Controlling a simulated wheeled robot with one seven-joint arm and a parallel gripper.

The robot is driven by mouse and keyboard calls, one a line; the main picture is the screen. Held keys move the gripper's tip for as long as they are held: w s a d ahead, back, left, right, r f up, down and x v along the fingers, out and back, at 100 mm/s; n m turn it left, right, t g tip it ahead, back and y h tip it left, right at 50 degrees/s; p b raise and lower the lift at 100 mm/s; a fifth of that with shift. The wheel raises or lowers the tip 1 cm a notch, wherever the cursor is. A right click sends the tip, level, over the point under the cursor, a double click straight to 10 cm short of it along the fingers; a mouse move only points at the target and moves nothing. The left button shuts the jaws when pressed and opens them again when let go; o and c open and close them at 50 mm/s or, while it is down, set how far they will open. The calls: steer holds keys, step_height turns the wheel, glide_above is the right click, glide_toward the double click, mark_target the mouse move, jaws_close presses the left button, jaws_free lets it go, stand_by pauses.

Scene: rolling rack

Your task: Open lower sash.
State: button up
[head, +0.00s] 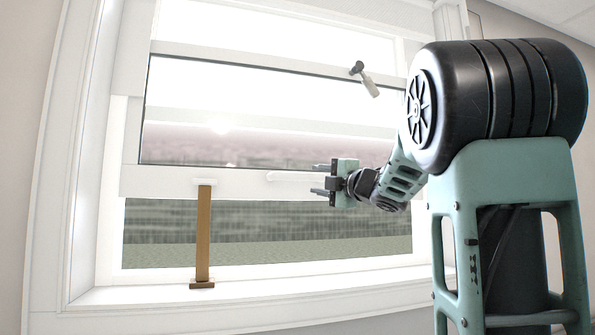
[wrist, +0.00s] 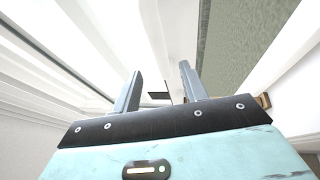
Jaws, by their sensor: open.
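The lower sash (head: 240,182) is a white-framed pane, and its bottom rail stands well above the sill (head: 330,304), with a gap below. A brown prop stick (head: 203,235) stands upright from the sill to that rail; a brown piece at the right of the wrist view (wrist: 263,100) looks like part of it. A white pull handle (head: 287,176) runs along the rail. My gripper (head: 316,180) is open just right of the handle, fingers pointing left, one above the other. Its fingers also show in the wrist view (wrist: 161,68), with nothing clearly held between them.
A lever with a dark knob and pale grip (head: 368,86) sits higher on the window, at upper right. The white window frame (head: 88,150) bounds the left side. The sill between the stick and my arm is clear.

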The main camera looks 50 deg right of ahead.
mark_target(301, 177)
steer(key=p+x, duration=0.3)
steer(key=x, duration=0.6)
steer(key=shift+a, duration=0.1)
